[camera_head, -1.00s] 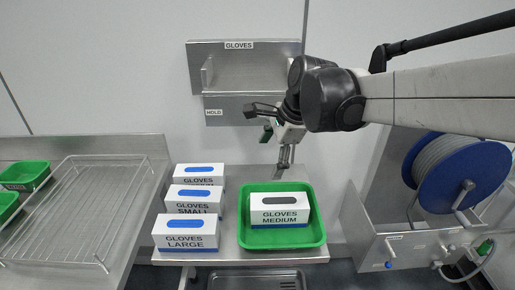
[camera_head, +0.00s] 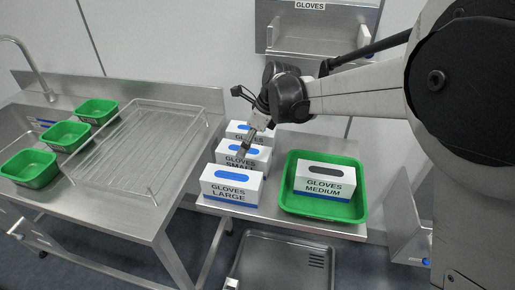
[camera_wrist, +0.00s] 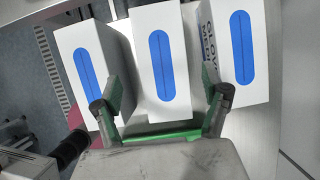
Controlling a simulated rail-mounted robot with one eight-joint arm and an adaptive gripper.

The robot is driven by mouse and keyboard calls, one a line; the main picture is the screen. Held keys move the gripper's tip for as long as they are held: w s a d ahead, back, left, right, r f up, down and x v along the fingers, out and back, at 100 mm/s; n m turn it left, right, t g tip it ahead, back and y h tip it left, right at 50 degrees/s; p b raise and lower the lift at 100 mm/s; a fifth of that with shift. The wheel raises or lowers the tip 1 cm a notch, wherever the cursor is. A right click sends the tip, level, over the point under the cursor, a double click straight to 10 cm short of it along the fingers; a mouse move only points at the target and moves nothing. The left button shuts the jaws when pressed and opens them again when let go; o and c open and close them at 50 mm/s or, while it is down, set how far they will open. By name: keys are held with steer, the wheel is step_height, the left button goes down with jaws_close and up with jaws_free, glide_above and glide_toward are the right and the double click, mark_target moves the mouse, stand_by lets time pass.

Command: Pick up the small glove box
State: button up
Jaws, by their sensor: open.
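The small glove box (camera_head: 258,161) is white with a blue oval on top and stands in the middle of a row of three boxes on the steel table. It appears to be the middle box (camera_wrist: 162,60) in the wrist view. My gripper (camera_head: 244,149) is over this box, pointing down. In the wrist view my gripper (camera_wrist: 166,92) is open, with one finger toward each side of the middle box and nothing between them. The fingers partly overlap the neighbouring boxes in that view; I cannot tell how high they are.
The large glove box (camera_head: 233,187) stands in front and another glove box (camera_head: 238,129) behind, with narrow gaps. A medium glove box (camera_head: 325,181) sits in a green tray (camera_head: 290,200) on the right. A wire rack (camera_head: 150,140) and several green trays are left.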

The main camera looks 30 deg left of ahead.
steer(key=shift+w+x, duration=0.1)
steer(key=shift+x, duration=2)
steer(key=shift+w+x, duration=0.15)
steer(key=shift+x, duration=2)
steer(key=shift+d, duration=0.1)
steer(key=c, duration=1.5)
